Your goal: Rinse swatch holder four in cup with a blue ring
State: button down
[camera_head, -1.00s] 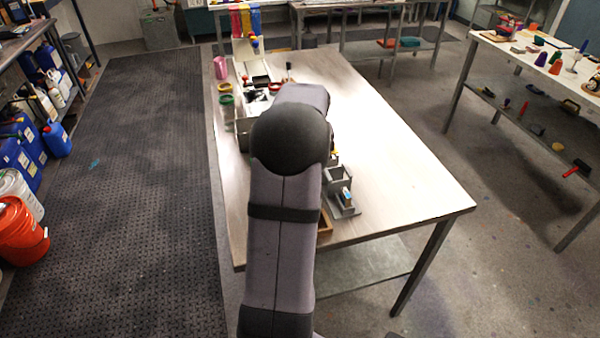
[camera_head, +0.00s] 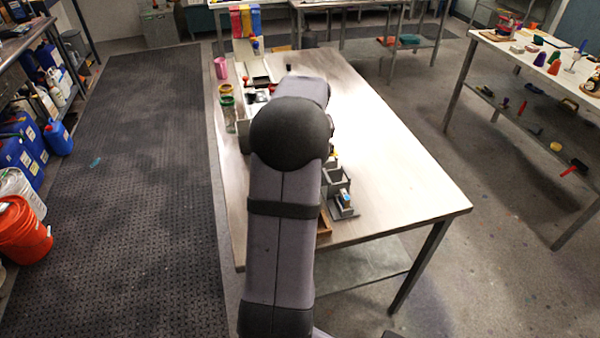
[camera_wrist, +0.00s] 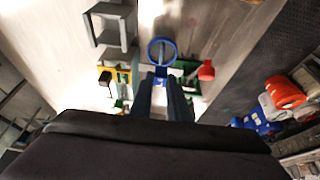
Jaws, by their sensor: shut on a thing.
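My gripper (camera_wrist: 163,80) shows in the wrist view with its two dark fingers close together. It is shut on a small blue piece with a pale mark, which I take to be the swatch holder (camera_wrist: 161,73); its number cannot be read. A blue ring (camera_wrist: 162,42) lies just beyond the fingertips, with pale table surface showing through it. It looks like the rim of the cup. I cannot tell whether the held piece is inside the ring or beside it. In the head view my arm hides the gripper, the held piece and the blue-ringed cup.
The long table (camera_head: 385,170) is bare on its right side. Clear cups with coloured rims (camera_head: 227,101) and a pink cup (camera_head: 221,67) stand along its left edge. A grey open stand (camera_wrist: 112,27) and a red object (camera_wrist: 206,70) lie near the fingers.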

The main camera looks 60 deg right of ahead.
jog(key=shift+r+p, duration=0.85)
jog(key=shift+r, duration=0.45)
dwell(1.6)
notch_tip(320, 180, up, 3)
jog(key=shift+p, duration=1.15)
